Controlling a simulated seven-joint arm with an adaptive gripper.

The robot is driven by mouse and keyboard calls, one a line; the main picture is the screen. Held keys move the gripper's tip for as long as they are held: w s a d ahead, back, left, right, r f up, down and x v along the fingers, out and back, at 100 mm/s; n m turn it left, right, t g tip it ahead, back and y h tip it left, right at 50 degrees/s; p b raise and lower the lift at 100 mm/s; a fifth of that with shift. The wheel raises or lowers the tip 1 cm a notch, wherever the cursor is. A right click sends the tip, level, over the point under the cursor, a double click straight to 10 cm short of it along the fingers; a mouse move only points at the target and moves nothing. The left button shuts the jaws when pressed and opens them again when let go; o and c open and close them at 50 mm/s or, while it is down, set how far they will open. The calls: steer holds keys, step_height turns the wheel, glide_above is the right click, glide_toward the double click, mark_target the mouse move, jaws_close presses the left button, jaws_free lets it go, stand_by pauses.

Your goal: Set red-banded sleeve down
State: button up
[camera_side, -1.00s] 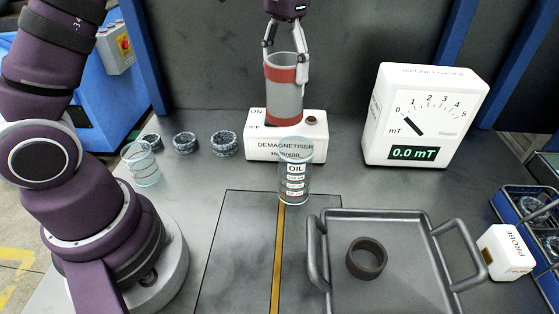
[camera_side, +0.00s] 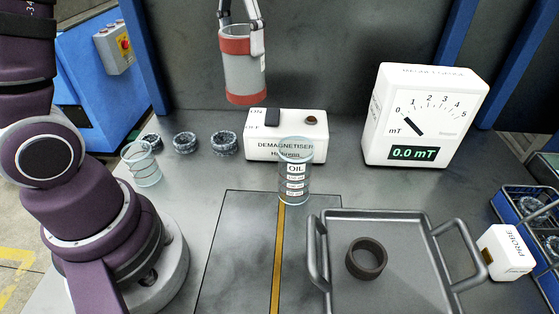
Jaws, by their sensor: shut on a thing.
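The red-banded sleeve (camera_side: 244,75) is a grey cylinder with a red band near its top and another at its bottom. My gripper (camera_side: 240,32) is shut on its upper part from above. The sleeve hangs upright or nearly so in the air, above and left of the white demagnetiser (camera_side: 287,148). Its bottom shows apart from the demagnetiser in the picture. The upper part of my gripper is cut off by the top edge of the view.
A clear oil beaker (camera_side: 295,180) stands before the demagnetiser. Dark rings (camera_side: 223,143) and another beaker (camera_side: 145,168) are left. A tray (camera_side: 420,290) holds a dark ring (camera_side: 366,259). The meter (camera_side: 424,115) reads 0.0 mT.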

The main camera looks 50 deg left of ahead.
step_height(320, 180, down, 18)
steer(key=shift+f, duration=0.1)
steer(key=shift+f, duration=0.1)
steer(key=o, duration=1.2)
steer(key=shift+d, duration=0.1)
steer(key=shift+o, duration=0.2)
